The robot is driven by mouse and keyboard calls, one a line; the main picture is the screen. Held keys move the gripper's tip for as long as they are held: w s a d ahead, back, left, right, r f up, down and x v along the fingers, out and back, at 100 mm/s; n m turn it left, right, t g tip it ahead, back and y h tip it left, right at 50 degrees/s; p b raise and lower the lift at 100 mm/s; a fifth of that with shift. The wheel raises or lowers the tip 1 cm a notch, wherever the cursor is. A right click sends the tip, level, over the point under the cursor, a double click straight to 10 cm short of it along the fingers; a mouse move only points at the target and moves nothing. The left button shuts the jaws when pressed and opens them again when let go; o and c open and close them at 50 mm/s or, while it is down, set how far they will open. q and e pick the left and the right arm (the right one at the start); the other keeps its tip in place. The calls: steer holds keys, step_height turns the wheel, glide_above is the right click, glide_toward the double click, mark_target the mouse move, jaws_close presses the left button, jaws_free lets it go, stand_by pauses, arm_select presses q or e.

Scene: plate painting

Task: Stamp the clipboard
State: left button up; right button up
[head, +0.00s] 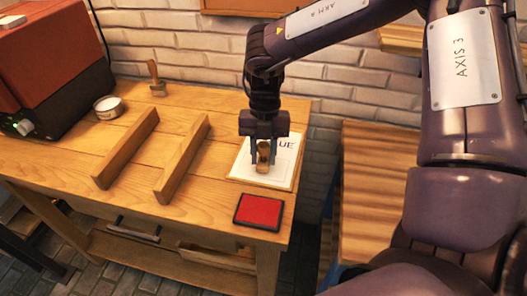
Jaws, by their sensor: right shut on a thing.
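The clipboard (279,178) lies at the right end of the wooden table, with a white sheet on it and dark letters "UE" partly showing. My right gripper (264,158) is above the clipboard, pointing down. It is shut on a wooden stamp (263,167), held upright over the sheet. I cannot tell whether the stamp's base touches the paper. A red ink pad (259,211) in a dark case lies in front of the clipboard near the table's front right corner. My left gripper is not in view.
Two wooden rails (183,160) stand on the table's middle. A small round tin (108,107) and another wooden-handled stamp (156,79) are at the back left, beside a red and black machine (50,65). A brick wall runs behind. Another wooden surface (375,190) is at right.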

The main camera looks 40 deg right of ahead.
steer(key=shift+f+b, duration=0.5)
stand_by(0.8)
steer(key=shift+s+f, duration=0.1)
stand_by(1.5)
steer(key=shift+r+p, duration=1.95)
steer(key=shift+r, duration=1.65)
